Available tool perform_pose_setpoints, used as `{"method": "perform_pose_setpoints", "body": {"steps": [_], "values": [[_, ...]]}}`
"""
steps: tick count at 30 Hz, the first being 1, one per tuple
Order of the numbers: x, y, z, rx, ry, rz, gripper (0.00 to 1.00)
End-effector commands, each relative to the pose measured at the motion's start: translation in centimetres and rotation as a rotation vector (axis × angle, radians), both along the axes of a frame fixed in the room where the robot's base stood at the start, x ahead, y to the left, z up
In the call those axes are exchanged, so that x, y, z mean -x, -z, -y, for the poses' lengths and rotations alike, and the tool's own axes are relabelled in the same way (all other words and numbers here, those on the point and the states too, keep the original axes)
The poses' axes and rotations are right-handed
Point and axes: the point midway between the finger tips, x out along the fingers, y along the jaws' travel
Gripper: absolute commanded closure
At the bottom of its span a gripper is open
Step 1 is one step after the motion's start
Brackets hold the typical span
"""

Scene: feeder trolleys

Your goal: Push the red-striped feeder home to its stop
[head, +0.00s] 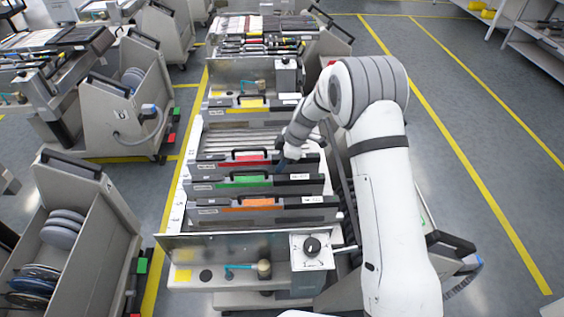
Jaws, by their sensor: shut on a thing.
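The red-striped feeder (232,162) stands upright in the near trolley, the farthest of three feeders grouped there, with a black handle on top. My gripper (281,167) reaches down from the right and is shut on the red-striped feeder, right of its handle. The fingertips are small and partly hidden, so the exact grip is unclear. The feeder's right end is partly behind my gripper, and its lower part is hidden by the green-striped feeder (238,181). I cannot tell how far it is from its stop.
An orange-striped feeder (256,202) stands nearest, behind a metal front panel with a knob box (312,250). A yellow-striped feeder (235,109) stands farther back beyond empty slots (228,138). Trolleys with reels (62,230) stand left.

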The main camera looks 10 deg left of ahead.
Motion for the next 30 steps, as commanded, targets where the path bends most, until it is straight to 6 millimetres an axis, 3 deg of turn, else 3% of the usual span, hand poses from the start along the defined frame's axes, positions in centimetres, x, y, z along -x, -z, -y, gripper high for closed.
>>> {"method": "perform_pose_setpoints", "body": {"steps": [26, 27, 30], "values": [[-0.13, -0.12, -0.06, -0.001, 0.001, 0.004, 1.0], [-0.13, -0.12, -0.06, -0.001, 0.001, 0.005, 0.77], [-0.11, -0.11, -0.05, -0.001, 0.001, 0.004, 0.69]]}}
